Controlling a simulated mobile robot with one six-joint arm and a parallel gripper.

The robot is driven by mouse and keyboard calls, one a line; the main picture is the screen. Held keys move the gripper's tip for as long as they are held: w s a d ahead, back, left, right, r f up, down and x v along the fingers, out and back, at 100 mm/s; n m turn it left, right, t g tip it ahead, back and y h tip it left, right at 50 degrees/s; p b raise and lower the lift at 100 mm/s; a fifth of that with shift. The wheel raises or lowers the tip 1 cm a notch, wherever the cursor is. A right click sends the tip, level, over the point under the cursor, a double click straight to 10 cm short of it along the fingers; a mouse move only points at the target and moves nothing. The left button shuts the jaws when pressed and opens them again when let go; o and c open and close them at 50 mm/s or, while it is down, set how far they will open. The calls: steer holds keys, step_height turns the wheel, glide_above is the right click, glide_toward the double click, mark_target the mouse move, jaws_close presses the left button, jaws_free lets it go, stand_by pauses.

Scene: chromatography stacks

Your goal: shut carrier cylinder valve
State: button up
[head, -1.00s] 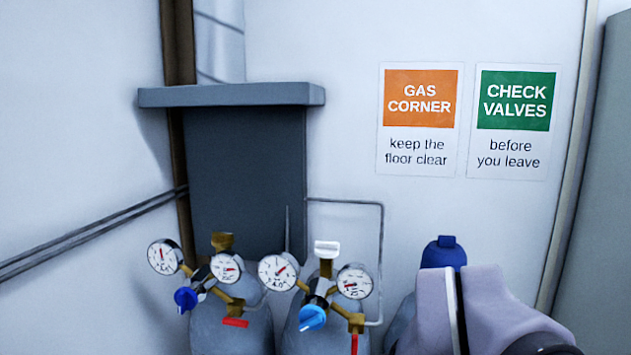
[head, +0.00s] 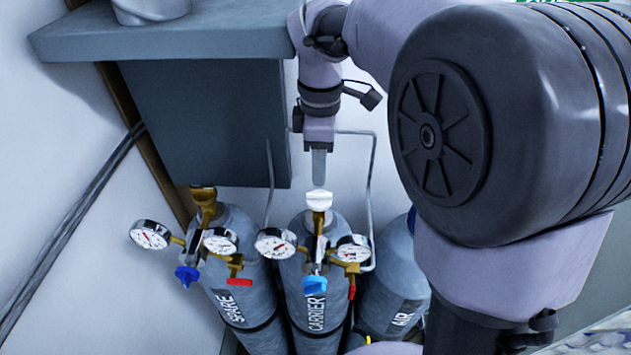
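The carrier cylinder (head: 318,268) is grey, labelled CARRIER, and stands in the middle of three. Its white valve handle (head: 319,200) sits on top of a brass stem. Below it are two round gauges (head: 276,243), a light-blue knob (head: 315,285) and a red lever (head: 352,290) that hangs down. My gripper (head: 319,178) points down just above the white handle, and a small gap seems to show between them. I see the fingers edge-on, so their opening is hidden.
The spare cylinder (head: 241,287) stands at left, with a dark-blue knob and a red lever lying sideways. The air cylinder (head: 392,285) is at right, partly behind my arm. A grey shelf (head: 200,42) overhangs behind. A thin pipe (head: 371,190) runs down beside the carrier cylinder.

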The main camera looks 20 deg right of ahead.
mark_target(320, 194)
steer(key=f, duration=0.6)
steer(key=shift+s, duration=0.2)
steer(key=shift+w+f, duration=0.25)
steer(key=shift+s, duration=0.1)
jaws_close()
